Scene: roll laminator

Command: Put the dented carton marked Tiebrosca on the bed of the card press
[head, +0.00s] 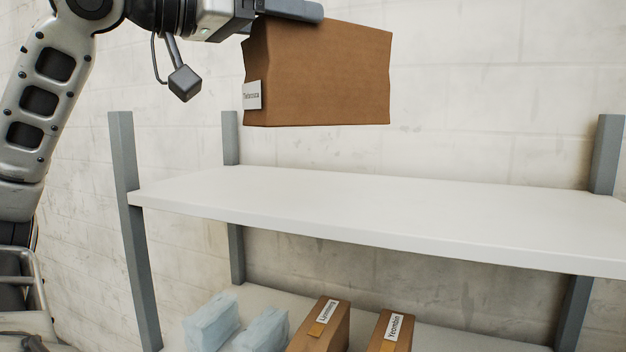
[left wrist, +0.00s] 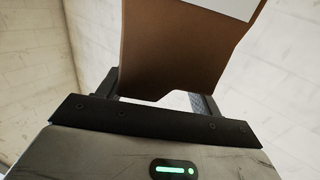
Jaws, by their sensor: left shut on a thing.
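The dented brown carton (head: 320,75) is held up in the air above the white upper shelf, with a clear gap under it. Its side carries a white label that reads like Tiebrosca. My left gripper (head: 285,12) is shut on the carton near its top left. In the left wrist view the carton (left wrist: 180,55) sits between the two fingers of the left gripper (left wrist: 160,92). No card press is recognisable in these views. My right gripper is not in view.
The white upper shelf board (head: 370,205) is bare between grey posts (head: 135,230). On the lower shelf stand two pale blue wrapped packs (head: 211,322), a labelled brown carton (head: 320,328) and another labelled carton (head: 391,332). A pale block wall is behind.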

